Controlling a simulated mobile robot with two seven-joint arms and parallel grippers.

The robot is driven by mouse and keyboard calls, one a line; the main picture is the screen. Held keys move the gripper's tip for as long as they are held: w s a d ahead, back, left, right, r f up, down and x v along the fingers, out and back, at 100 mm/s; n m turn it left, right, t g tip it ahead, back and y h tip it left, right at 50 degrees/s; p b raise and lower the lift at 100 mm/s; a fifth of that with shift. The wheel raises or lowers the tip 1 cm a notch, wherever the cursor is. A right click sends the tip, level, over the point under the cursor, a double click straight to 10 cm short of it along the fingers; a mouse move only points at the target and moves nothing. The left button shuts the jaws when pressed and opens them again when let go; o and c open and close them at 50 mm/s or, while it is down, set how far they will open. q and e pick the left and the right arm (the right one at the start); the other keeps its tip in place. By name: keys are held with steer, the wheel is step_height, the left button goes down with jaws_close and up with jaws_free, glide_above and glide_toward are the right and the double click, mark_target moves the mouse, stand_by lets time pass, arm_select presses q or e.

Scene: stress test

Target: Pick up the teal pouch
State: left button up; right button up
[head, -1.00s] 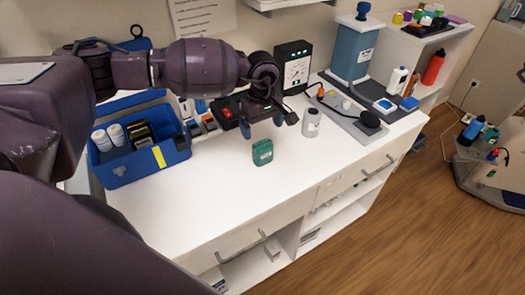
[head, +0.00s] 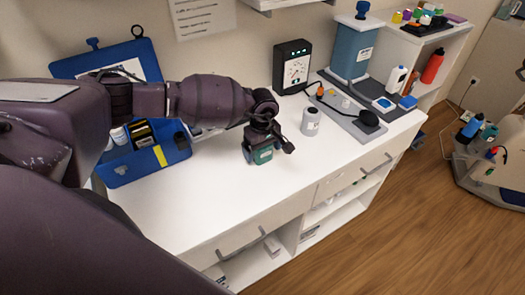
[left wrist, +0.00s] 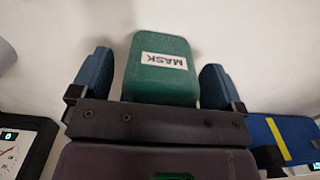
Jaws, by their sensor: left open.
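The teal pouch (head: 263,155) stands on the white counter with my left gripper (head: 262,152) lowered over it from above. In the left wrist view the pouch (left wrist: 160,72) has a white label reading "MASK" and sits between the two blue fingertips of my left gripper (left wrist: 158,75). A gap shows on each side, so the fingers are open and apart from it. The gripper body hides part of the pouch in both views. My right gripper is not in view.
A blue case (head: 150,168) with several containers is at the left. A black meter (head: 292,66) and a grey board (head: 350,118) are behind. The counter's front (head: 215,215) is clear.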

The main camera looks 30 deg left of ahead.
arm_select(q)
steer(key=c, duration=1.1)
